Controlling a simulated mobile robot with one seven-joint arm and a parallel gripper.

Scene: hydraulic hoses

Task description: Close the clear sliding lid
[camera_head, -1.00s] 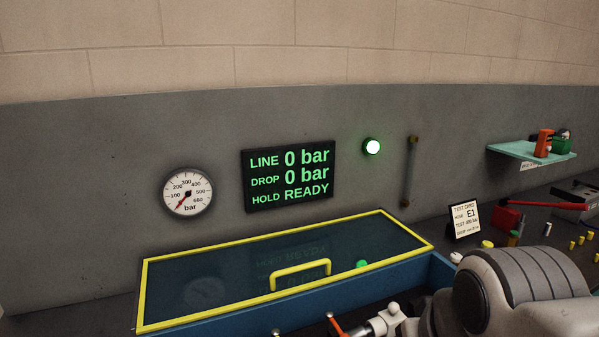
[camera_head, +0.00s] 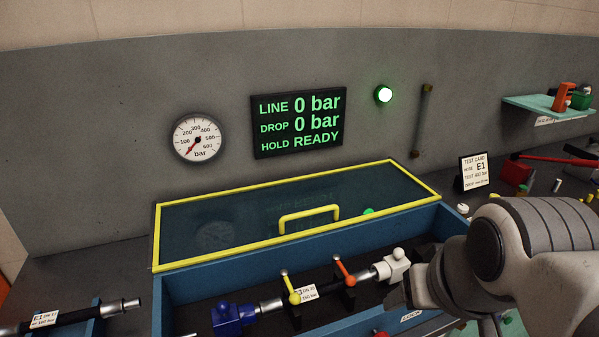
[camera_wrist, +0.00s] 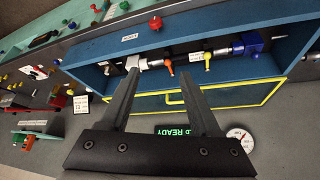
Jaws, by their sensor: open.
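The clear sliding lid (camera_head: 235,222) has a yellow frame and lies over the back part of the blue box (camera_head: 162,302). Its yellow handle (camera_head: 309,213) stands up near its front edge. The front of the box is uncovered and shows a hose with a blue fitting (camera_head: 232,318), a white fitting (camera_head: 392,266), and yellow- and orange-handled clamps. The wrist view shows the lid's yellow frame (camera_wrist: 262,103) and handle (camera_wrist: 174,97) beyond my fingers. My gripper (camera_wrist: 161,100) is open and empty, apart from the handle. In the head view my arm largely hides it.
A pressure gauge (camera_head: 197,138), a display (camera_head: 298,122) reading 0 bar and READY, and a lit green lamp (camera_head: 384,94) are on the back wall. A test card (camera_head: 475,173) stands right of the box. Another hose (camera_head: 85,314) lies at the left.

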